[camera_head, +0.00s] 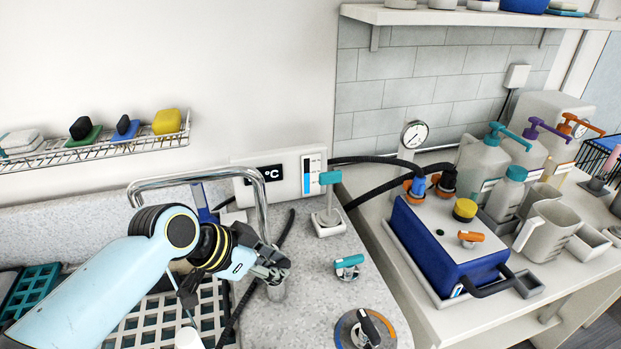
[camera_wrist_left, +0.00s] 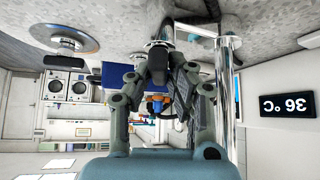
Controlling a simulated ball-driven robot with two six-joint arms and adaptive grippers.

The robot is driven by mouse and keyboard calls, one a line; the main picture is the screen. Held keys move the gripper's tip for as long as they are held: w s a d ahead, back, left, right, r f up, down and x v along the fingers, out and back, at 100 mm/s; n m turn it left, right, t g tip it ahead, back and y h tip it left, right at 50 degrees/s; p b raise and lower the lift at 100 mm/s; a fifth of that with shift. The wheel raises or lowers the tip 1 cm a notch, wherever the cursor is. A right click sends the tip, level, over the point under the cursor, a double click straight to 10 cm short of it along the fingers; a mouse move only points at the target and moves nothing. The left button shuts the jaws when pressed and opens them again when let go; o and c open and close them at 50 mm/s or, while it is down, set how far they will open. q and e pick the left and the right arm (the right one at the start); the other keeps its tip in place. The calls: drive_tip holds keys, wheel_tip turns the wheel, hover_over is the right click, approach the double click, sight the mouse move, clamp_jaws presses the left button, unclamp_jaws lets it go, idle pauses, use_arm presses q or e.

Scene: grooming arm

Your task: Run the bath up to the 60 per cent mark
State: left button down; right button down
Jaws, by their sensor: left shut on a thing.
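My left gripper (camera_head: 272,268) is at the chrome tap post, beneath the curved chrome spout (camera_head: 262,192). In the left wrist view my left gripper (camera_wrist_left: 156,85) is shut on a dark lever (camera_wrist_left: 158,60) above a chrome base (camera_wrist_left: 165,30); its fingers hide part of it. The spout's pipe (camera_wrist_left: 226,95) stands beside the fingers. A wall panel (camera_head: 285,162) carries a temperature display (camera_head: 268,173), reading 36 °C upside down in the left wrist view (camera_wrist_left: 287,108), and a level gauge (camera_head: 307,178) with a blue bar over half its height. My right gripper is out of view.
On the grey ledge stand a teal-topped lever (camera_head: 330,180), a small teal valve (camera_head: 348,262) and a round dial (camera_head: 366,330) with a black handle. A white grating (camera_head: 165,325) lies left. A blue pump box (camera_head: 440,240) and bottles stand on the right bench.

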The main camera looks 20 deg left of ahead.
use_arm(q)
drive_tip(key=shift+f+m+g+h+b, duration=0.15)
drive_tip(key=shift+m+g+h+b, duration=0.3)
drive_tip(key=shift+m, duration=0.75)
drive_tip(key=shift+h, duration=0.25)
drive_tip(key=shift+m+g+b, duration=0.45)
drive_tip(key=shift+m+b, duration=0.25)
drive_tip(key=shift+b, duration=0.1)
drive_tip(key=c, duration=1.7)
unclamp_jaws()
drive_tip(key=shift+h, duration=0.4)
drive_tip(key=o, duration=0.5)
drive_tip(key=shift+d, duration=0.1)
